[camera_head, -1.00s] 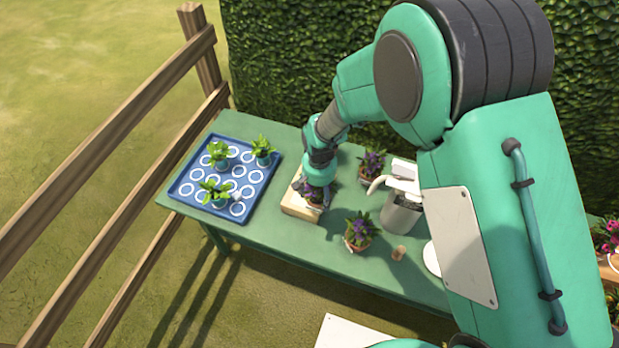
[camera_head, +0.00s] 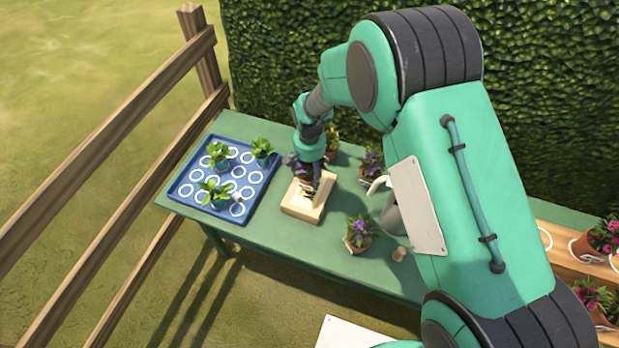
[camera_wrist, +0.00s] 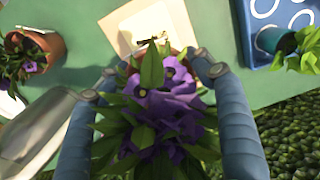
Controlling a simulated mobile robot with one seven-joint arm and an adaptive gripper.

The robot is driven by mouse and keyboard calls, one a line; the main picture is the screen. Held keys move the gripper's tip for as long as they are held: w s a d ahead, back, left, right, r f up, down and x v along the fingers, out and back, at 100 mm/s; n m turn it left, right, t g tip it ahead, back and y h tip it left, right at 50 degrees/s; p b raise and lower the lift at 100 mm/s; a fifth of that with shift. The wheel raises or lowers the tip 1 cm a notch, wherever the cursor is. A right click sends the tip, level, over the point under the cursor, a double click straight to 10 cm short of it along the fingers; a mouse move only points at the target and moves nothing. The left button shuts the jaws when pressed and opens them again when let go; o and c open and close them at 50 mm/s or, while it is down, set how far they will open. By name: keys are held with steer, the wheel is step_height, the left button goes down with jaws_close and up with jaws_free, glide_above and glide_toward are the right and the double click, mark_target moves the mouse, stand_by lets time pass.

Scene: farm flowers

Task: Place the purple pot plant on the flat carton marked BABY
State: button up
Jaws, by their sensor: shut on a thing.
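My gripper (camera_head: 308,178) is shut on a purple pot plant (camera_wrist: 165,105). In the wrist view its purple flowers and green leaves fill the space between the two fingers, and a little of its terracotta rim shows beyond them. In the head view the plant is mostly hidden by my gripper. The flat carton (camera_head: 300,210), pale and wooden-looking, lies on the green table; it also shows in the wrist view (camera_wrist: 177,18), with a dark mark too small to read. My gripper and plant are over the carton's far part; I cannot tell whether the pot touches it.
A blue tray (camera_head: 243,212) with several small green plants stands left of the carton. Other purple pot plants stand at the front (camera_head: 360,233) and back right (camera_head: 371,166). A watering can (camera_head: 390,215) is at the right. A hedge (camera_head: 270,60) backs the table (camera_head: 290,245).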

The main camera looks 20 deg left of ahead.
mark_target(309, 176)
steer(key=shift+f, duration=1.75)
steer(key=shift+f, duration=0.1)
steer(key=o, duration=1.9)
steer(key=shift+o, duration=0.2)
step_height(309, 176, up, 12)
steer(key=shift+r+p, duration=0.1)
steer(key=shift+p, duration=0.2)
